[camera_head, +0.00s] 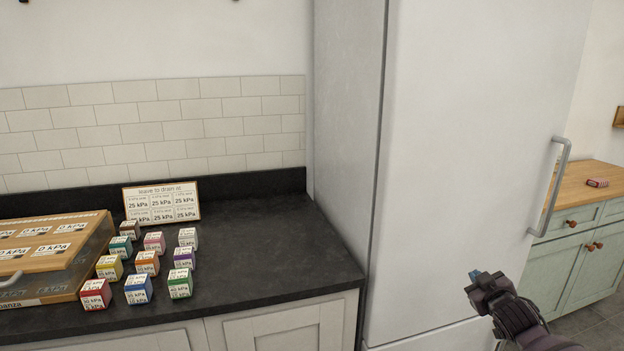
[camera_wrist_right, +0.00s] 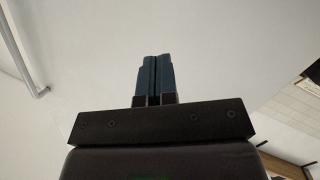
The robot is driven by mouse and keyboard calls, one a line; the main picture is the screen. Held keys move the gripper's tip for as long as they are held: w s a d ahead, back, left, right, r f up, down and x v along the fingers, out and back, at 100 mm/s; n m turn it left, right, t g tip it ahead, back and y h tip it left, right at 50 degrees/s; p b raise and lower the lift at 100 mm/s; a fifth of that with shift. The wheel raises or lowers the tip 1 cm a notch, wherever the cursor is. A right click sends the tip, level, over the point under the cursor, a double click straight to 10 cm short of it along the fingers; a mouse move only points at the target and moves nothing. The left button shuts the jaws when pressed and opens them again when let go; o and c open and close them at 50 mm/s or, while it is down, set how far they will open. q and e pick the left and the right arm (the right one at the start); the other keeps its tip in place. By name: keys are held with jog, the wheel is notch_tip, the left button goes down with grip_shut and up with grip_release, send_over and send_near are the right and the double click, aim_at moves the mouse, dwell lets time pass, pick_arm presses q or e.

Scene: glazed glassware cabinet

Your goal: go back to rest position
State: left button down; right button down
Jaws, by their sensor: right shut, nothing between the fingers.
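My right gripper (camera_head: 474,275) is at the lower right of the head view, in front of the white fridge (camera_head: 460,150). It is shut and empty, apart from the fridge door and from its handle (camera_head: 553,190). In the right wrist view its two blue fingers (camera_wrist_right: 154,78) lie side by side against a pale surface. My left gripper is in neither view.
A dark counter (camera_head: 270,260) holds several coloured labelled cubes (camera_head: 138,288), a wooden-topped box (camera_head: 50,245) and a label card (camera_head: 162,203). A small red box (camera_head: 597,182) lies on the wooden worktop (camera_head: 580,176) at far right.

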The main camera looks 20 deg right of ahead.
jog(key=s+a+f+n+y, duration=0.1)
jog(key=s+a+f, duration=0.3)
jog(key=a, duration=0.3)
jog(key=s+a+f+g+y, duration=0.1)
jog(key=s+a+f+y, duration=0.2)
jog(key=a, duration=0.4)
jog(key=s+a+f+n, duration=0.1)
jog(key=s+a+f, duration=0.35)
jog(key=a, duration=0.25)
jog(key=s+a+f+m+g, duration=0.1)
jog(key=s+a+f, duration=0.3)
jog(key=s+a, duration=0.2)
jog(key=s+a+f+m+g+y, duration=0.1)
jog(key=s+a+f, duration=0.3)
jog(key=s+a, duration=0.2)
jog(key=shift+s+g+y, duration=0.3)
jog(key=shift+s+g, duration=0.1)
jog(key=shift+s, duration=0.6)
